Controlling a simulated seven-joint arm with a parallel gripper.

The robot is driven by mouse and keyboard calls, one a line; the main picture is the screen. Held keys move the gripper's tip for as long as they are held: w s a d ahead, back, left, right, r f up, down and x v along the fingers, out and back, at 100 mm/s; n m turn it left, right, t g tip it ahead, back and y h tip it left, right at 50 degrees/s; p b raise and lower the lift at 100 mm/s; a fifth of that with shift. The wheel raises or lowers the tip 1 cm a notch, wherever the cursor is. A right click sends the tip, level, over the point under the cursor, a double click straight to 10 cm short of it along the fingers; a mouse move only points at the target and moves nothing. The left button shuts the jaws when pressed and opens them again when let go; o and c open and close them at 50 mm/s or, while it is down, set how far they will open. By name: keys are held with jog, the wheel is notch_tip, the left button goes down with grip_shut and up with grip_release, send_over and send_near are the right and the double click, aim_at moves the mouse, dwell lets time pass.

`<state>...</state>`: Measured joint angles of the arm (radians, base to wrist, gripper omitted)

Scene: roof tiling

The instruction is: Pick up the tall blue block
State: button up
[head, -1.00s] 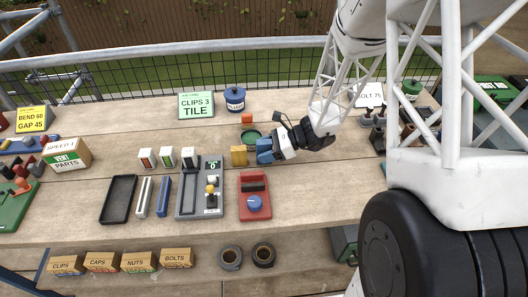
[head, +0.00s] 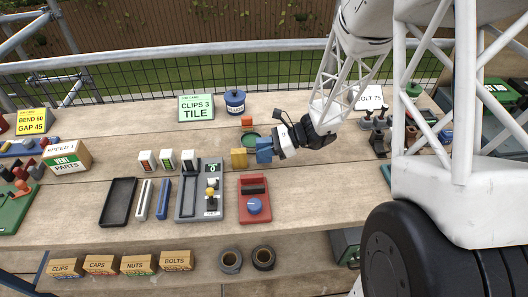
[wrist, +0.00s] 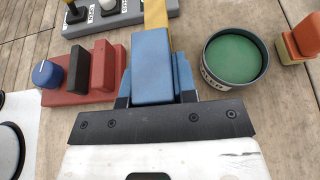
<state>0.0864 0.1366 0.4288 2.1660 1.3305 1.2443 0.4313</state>
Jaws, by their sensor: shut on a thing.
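The tall blue block (head: 263,150) is at the end of my gripper (head: 274,147), just right of a yellow block (head: 239,158) on the wooden bench. In the wrist view the blue block (wrist: 151,65) stands between the two fingers of my gripper (wrist: 153,92), which is shut on it. Part of the yellow block (wrist: 156,14) shows behind it there. The block's underside is hidden, so I cannot tell whether it touches the bench.
A round tin with green contents (wrist: 236,58) stands close right of the gripper. A red box with a blue knob (head: 254,206) lies in front, beside a grey switch panel (head: 187,204). An orange block (head: 247,121) is behind. Bare bench (head: 320,185) lies to the right.

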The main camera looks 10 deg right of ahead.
jog(key=shift+r, duration=4.05)
